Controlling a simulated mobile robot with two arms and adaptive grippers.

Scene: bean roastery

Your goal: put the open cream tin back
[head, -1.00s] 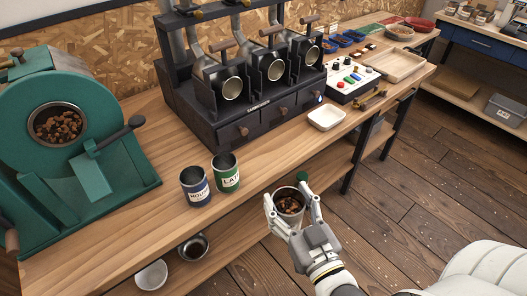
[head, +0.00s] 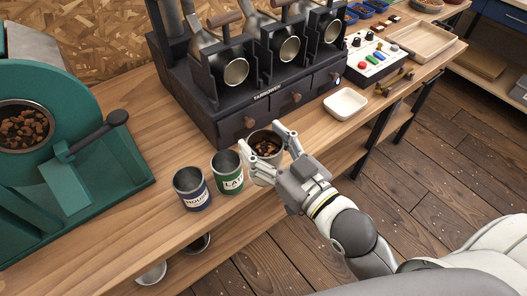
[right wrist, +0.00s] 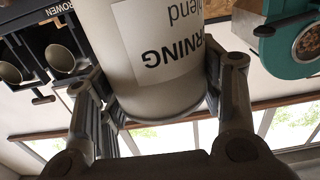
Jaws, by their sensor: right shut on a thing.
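The cream tin (head: 263,161) is open and holds dark brown beans. My right gripper (head: 264,148) is shut around it, with a finger on each side. The tin is close to upright, at the front of the wooden bench (head: 150,190), just right of the green-label tin (head: 228,174). I cannot tell whether its base touches the bench. In the right wrist view the cream tin (right wrist: 150,65) fills the middle between the fingers, its label reading "...RNING blend" upside down. My left gripper is not in view.
A blue-label tin (head: 191,190) stands left of the green one; both are open. The black sample roaster (head: 225,115) stands close behind. A white square dish (head: 345,103) sits to the right, and the teal roaster (head: 100,165) to the left. Bowls (head: 150,273) stand on the lower shelf.

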